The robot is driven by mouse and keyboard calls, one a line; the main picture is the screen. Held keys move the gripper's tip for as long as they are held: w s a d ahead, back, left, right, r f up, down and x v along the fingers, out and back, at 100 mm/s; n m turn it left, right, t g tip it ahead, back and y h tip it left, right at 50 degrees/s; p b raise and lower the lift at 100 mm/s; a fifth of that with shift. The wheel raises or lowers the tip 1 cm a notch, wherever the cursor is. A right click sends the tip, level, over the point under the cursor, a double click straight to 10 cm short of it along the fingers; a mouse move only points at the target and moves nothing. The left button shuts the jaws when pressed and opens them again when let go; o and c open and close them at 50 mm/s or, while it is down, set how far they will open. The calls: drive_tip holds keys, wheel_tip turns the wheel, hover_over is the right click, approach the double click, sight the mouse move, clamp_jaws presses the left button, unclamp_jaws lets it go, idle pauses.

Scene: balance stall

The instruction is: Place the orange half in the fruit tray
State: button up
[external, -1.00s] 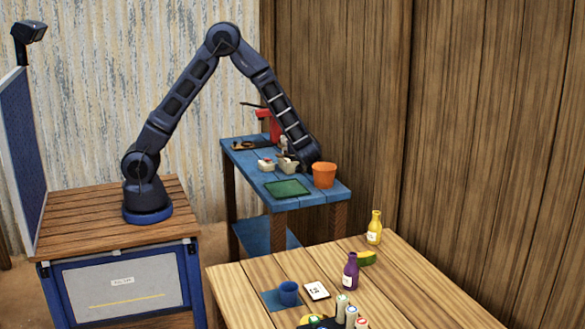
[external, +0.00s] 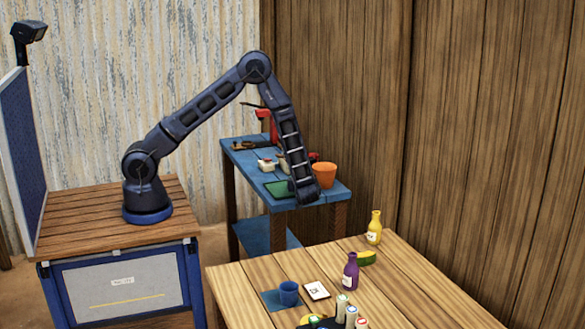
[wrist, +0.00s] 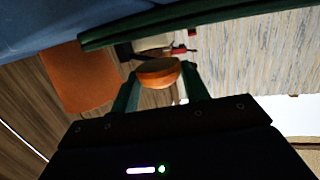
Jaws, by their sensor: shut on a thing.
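The orange half (wrist: 158,74) shows in the wrist view between the two green fingers of my gripper (wrist: 158,86), which is shut on it. In the external view my arm's end (external: 305,195) is at the front edge of the blue table, and the fingers and the orange half cannot be made out there. A flat green tray (external: 275,187), which looks like the fruit tray, lies on that table just left of my arm's end and is partly hidden by it. A green edge (wrist: 200,22) crosses the top of the wrist view.
An orange pot (external: 325,174) stands on the blue table (external: 335,192) right beside my arm. A small white container (external: 266,165) and a red object stand farther back. The nearer wooden table (external: 240,280) holds a purple bottle (external: 350,271), a yellow bottle (external: 374,228) and a blue cup (external: 289,293).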

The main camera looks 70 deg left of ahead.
drive_tip(key=shift+f, duration=1.85)
drive_tip(key=o, duration=1)
drive_tip(key=shift+f, duration=0.15)
